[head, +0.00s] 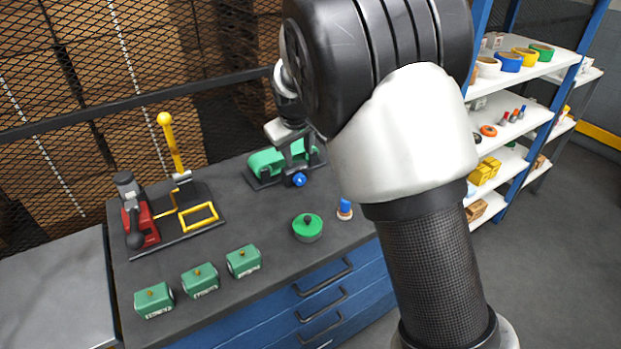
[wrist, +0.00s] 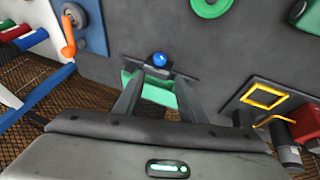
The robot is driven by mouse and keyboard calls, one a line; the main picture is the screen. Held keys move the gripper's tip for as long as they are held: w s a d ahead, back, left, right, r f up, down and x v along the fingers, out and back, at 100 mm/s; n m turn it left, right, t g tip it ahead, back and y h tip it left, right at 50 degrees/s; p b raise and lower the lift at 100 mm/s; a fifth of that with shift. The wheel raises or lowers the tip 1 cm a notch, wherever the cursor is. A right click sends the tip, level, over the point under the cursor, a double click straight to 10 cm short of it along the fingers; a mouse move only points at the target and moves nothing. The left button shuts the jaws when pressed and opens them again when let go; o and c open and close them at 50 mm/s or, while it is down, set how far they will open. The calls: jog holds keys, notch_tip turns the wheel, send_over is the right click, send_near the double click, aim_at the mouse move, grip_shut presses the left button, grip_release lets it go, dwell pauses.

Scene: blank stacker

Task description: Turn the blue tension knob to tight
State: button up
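The blue tension knob (head: 299,180) sits at the front of a green device (head: 267,162) on a dark base at the back of the bench. In the wrist view the knob (wrist: 160,59) shows just beyond my fingertips, with part of the green device (wrist: 158,93) between the fingers. My gripper (wrist: 156,80) is open and empty. In the head view my gripper (head: 296,140) hangs over the green device, partly hidden by my arm. I cannot tell whether a finger touches anything. The knob's tight mark is too small to read.
A round green-topped item (head: 307,227) and a small blue-topped item (head: 345,208) stand in front of the device. Several green boxes (head: 200,280) line the front edge. A toggle press with a yellow lever (head: 170,140) stands left. A mesh fence (head: 120,70) rises behind.

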aim_at(301, 179)
jog(key=x, duration=1.6)
jog(key=shift+w+f, duration=0.1)
jog(key=shift+f, duration=0.15)
jog(key=shift+c, duration=0.3)
jog(key=c, duration=0.7)
